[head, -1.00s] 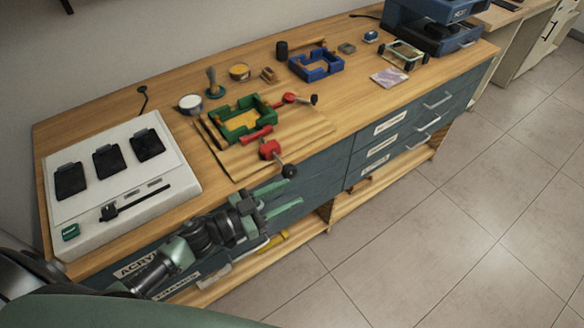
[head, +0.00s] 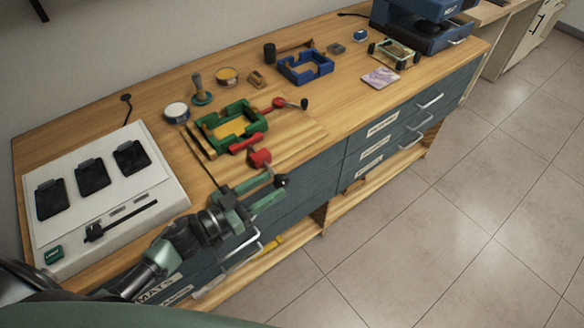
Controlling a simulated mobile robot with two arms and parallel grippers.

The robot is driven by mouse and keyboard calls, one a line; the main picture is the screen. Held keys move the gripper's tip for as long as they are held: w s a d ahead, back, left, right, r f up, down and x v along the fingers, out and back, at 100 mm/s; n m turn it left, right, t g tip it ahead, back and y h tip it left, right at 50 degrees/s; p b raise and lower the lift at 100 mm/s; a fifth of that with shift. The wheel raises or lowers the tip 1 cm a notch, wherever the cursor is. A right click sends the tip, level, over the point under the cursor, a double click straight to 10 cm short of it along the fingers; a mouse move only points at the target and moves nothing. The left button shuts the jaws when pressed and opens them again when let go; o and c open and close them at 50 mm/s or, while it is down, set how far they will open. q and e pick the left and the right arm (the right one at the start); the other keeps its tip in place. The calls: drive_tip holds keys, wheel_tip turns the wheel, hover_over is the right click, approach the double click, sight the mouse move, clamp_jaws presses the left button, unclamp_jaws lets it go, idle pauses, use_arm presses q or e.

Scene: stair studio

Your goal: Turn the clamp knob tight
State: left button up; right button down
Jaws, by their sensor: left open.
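My right gripper is not in view.
A white panel with black pads (head: 150,198) lies at the left of the bench. A blue frame (head: 290,73), a stamp (head: 201,96), round tins (head: 177,111) and a blue machine (head: 425,35) stand farther back. Drawer handles (head: 243,246) stick out below the bench edge.

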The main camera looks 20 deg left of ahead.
use_arm(q)
drive_tip(key=b+x, duration=0.1)
drive_tip(key=x, duration=0.6)
drive_tip(key=shift+d, duration=0.2)
drive_tip(key=shift+r, duration=0.1)
clamp_jaws()
